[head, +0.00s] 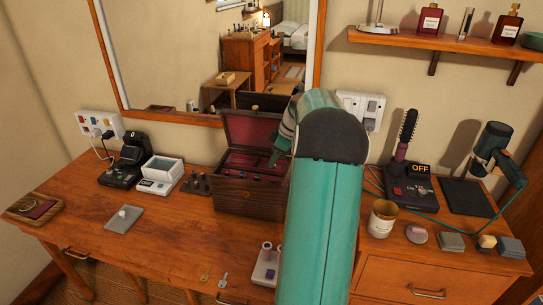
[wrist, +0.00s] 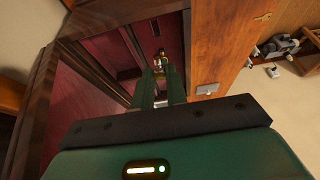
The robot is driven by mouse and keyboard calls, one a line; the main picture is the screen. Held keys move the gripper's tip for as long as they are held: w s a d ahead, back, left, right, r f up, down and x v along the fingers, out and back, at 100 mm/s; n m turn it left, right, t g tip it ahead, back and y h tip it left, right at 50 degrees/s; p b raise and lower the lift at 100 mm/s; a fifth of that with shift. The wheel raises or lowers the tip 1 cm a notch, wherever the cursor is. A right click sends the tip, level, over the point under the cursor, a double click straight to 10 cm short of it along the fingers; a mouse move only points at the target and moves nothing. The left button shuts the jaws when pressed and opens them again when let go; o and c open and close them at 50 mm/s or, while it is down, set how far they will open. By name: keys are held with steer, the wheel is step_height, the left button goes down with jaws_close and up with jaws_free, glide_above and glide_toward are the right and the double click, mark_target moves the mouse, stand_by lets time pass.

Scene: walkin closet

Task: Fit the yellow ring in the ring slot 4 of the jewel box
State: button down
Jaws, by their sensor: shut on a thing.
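The jewel box (head: 240,203) is dark wood with a red lining and stands on the dresser with its lid raised. It also fills the left of the wrist view (wrist: 40,85), where red compartments show. My gripper (head: 274,160) is over the right part of the open box, partly hidden by my arm. In the wrist view my gripper (wrist: 160,68) is shut on a tiny gold-coloured thing, the yellow ring (wrist: 159,56), in front of the red lining. Whether the ring touches a slot cannot be told. The slot numbers are not readable.
A mirror (head: 180,60) stands behind the box. A tin (head: 382,218) stands right. The dresser's left front is mostly clear.

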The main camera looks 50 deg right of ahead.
steer(key=shift+w+a+f, duration=0.2)
steer(key=shift+f, duration=0.1)
steer(key=shift+s+d+f, duration=0.1)
steer(key=shift+s+f, duration=0.15)
steer(key=shift+f, duration=0.85)
steer(key=shift+s+f, duration=0.1)
steer(key=shift+f, duration=0.95)
steer(key=shift+d, duration=0.1)
steer(key=shift+f, duration=1.15)
stand_by(1.0)
